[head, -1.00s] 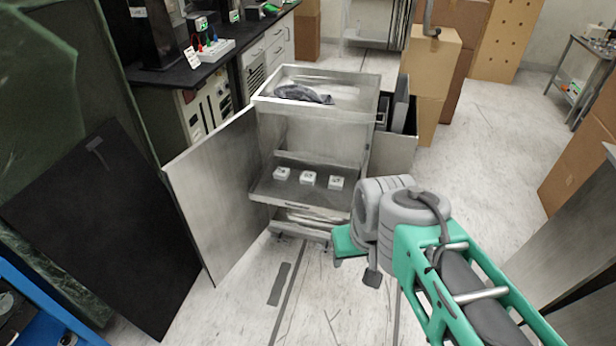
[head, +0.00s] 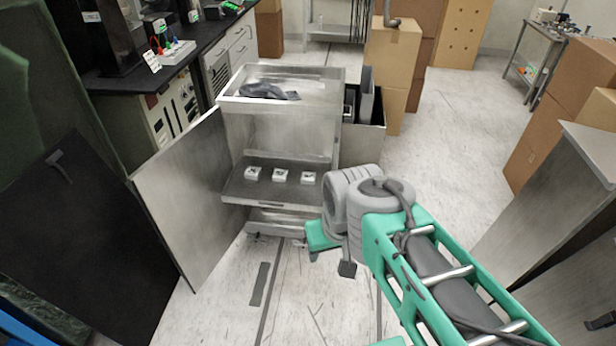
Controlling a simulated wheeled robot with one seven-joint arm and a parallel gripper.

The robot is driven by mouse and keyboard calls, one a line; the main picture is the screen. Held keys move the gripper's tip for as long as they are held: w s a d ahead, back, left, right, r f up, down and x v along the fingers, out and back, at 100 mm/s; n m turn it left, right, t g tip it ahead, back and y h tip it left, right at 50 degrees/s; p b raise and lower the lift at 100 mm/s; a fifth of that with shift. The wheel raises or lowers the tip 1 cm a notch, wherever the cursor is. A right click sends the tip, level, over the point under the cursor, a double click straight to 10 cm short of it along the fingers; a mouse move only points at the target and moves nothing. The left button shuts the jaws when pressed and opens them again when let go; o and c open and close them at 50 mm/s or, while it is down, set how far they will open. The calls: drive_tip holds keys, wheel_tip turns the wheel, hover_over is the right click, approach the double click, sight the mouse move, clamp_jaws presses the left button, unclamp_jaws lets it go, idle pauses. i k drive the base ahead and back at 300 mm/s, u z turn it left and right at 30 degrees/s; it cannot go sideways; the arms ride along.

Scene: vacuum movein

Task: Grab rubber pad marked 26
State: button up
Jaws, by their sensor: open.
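Each has a small dark mark on top, too small to read, so I cannot tell which is marked 26. My gripper (head: 346,268) shows only in part, below my grey wrist joint, in front of the cart's right side. It is open, apart from the pads, with nothing seen in it.
The cart's top tray (head: 315,88) holds a dark crumpled cloth (head: 268,91). A metal panel (head: 190,200) stands at the cart's left, beside a black board (head: 75,230). An open grey box (head: 362,145) is at its right. Floor in front is mostly clear, with a dark strip (head: 260,284).

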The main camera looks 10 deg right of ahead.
sight(252, 172)
drive_tip(key=z, duration=1)
drive_tip(key=k, duration=1.3)
drive_tip(key=z, duration=0.8)
drive_tip(key=i, duration=1.4)
drive_tip(key=u, duration=0.9)
drive_tip(key=i, duration=1.4)
drive_tip(key=u, duration=2.25)
drive_tip(key=i, duration=1)
drive_tip(key=u, duration=1.05)
drive_tip(key=i, duration=0.5)
drive_tip(key=u, duration=0.15)
